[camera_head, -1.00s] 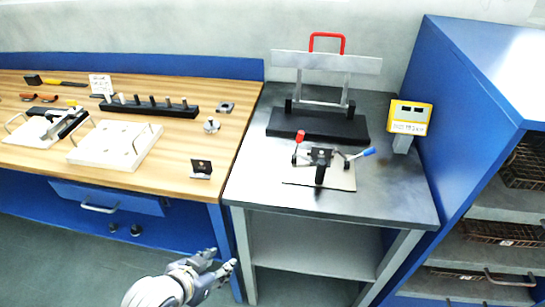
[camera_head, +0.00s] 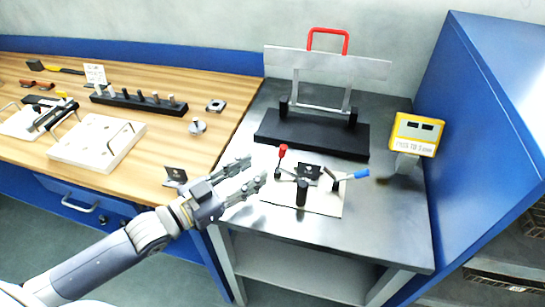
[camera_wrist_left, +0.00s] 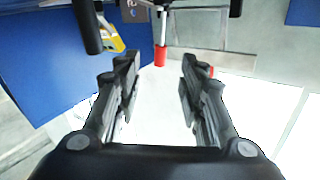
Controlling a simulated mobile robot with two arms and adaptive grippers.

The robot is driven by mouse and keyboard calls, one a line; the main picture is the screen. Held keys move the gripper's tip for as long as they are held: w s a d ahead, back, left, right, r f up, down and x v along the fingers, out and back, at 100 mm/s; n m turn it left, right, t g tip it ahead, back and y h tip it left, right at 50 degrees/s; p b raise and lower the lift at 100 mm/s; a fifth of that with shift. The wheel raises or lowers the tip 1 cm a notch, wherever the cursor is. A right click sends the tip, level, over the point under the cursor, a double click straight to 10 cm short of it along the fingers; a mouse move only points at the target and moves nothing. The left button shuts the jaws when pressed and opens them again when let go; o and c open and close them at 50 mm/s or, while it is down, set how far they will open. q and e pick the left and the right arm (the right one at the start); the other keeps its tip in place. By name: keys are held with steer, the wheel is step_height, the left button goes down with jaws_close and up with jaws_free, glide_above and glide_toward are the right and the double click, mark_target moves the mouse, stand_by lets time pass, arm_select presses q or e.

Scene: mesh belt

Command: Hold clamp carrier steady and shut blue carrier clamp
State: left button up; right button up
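The clamp carrier, a pale plate (camera_head: 327,206) with black clamps, lies on the dark metal table. Its blue clamp handle (camera_head: 358,173) sticks out to the right, tilted slightly up. Its red clamp handle (camera_head: 283,150) stands upright at the left. My left gripper (camera_head: 254,174) is open and empty, just left of the carrier, fingers pointing toward it; I cannot tell whether they touch it. In the left wrist view the two fingers (camera_wrist_left: 158,85) are apart, with a red handle (camera_wrist_left: 160,56) beyond them. My right gripper is not in view.
A black base (camera_head: 310,134) with a metal frame and red handle stands behind the carrier. A yellow box (camera_head: 416,134) stands at the right, near a blue cabinet (camera_head: 480,120). A wooden bench (camera_head: 130,80) with fixtures is at the left. The table front (camera_head: 370,240) is clear.

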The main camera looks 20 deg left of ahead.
mark_target(280, 152)
arm_select(q)
steer(key=shift+w+d+r, duration=0.1)
steer(key=shift+w+d, duration=0.1)
steer(key=shift+w, duration=0.1)
steer(key=shift+r, duration=0.1)
steer(key=shift+w+d+r, duration=0.1)
steer(key=shift+w+r, duration=0.1)
steer(key=p+x, duration=0.1)
steer(key=x, duration=0.1)
steer(key=shift+w+d, duration=0.2)
steer(key=shift+w, duration=0.1)
steer(key=x, duration=0.5)
steer(key=shift+w+d+p, duration=0.2)
steer(key=shift+w+p, duration=0.05)
steer(key=shift+p, duration=0.15)
steer(key=shift+w+d+f, duration=0.1)
steer(key=shift+w+d, duration=0.05)
steer(key=shift+w, duration=0.1)
steer(key=shift+d, duration=0.1)
steer(key=c, duration=0.4)
jaws_close()
steer(key=shift+o, duration=1.6)
jaws_free()
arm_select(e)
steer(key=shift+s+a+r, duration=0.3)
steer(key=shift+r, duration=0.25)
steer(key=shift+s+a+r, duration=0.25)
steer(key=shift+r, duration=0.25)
